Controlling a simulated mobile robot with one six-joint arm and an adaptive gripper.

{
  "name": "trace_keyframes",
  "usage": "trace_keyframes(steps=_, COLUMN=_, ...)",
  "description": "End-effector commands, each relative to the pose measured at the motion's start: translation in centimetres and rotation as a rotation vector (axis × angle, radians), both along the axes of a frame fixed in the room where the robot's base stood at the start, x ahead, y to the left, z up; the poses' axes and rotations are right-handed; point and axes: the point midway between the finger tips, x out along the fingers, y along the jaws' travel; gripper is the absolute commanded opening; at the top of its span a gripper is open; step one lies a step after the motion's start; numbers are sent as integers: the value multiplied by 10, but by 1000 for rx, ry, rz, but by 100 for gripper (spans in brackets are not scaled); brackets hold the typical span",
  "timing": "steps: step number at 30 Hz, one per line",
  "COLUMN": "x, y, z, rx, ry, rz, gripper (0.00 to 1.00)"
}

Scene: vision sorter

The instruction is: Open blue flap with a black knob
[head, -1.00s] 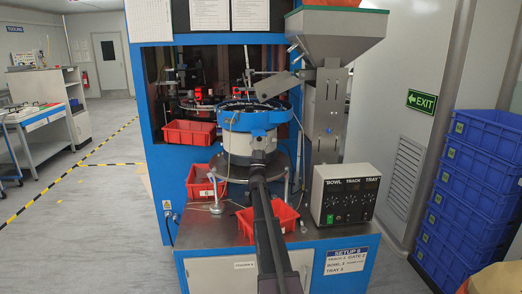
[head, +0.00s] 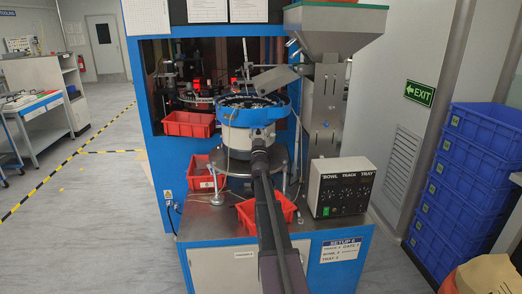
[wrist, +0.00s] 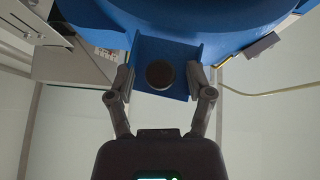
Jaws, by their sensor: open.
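In the wrist view the blue flap (wrist: 150,49) is a small panel at the edge of the blue bowl (wrist: 215,15). The round black knob (wrist: 160,74) sticks out from its lower middle. My gripper (wrist: 162,82) is open, with one finger on each side of the flap and the knob between them. The fingertips are close to the flap's side edges; I cannot tell whether they touch. In the head view the blue bowl (head: 275,111) sits on the feeder, and my arm reaches up to its front. My gripper and the knob are hard to make out there.
Red bins (head: 188,124) stand around the feeder. A control box (head: 342,186) is on the bench at right, below the hopper (head: 335,30) and its column. Blue crates (head: 450,190) are stacked at far right. Floor at left is clear.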

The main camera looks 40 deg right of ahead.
Motion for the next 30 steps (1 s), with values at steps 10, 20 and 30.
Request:
trace_keyframes(steps=10, x=-2, y=1, z=9, rx=49, ry=113, rz=0, gripper=67)
trace_keyframes(steps=20, x=-20, y=14, z=-4, rx=62, ry=145, rz=1, gripper=67)
trace_keyframes(steps=30, x=-55, y=38, z=-21, rx=62, ry=145, rz=1, gripper=67)
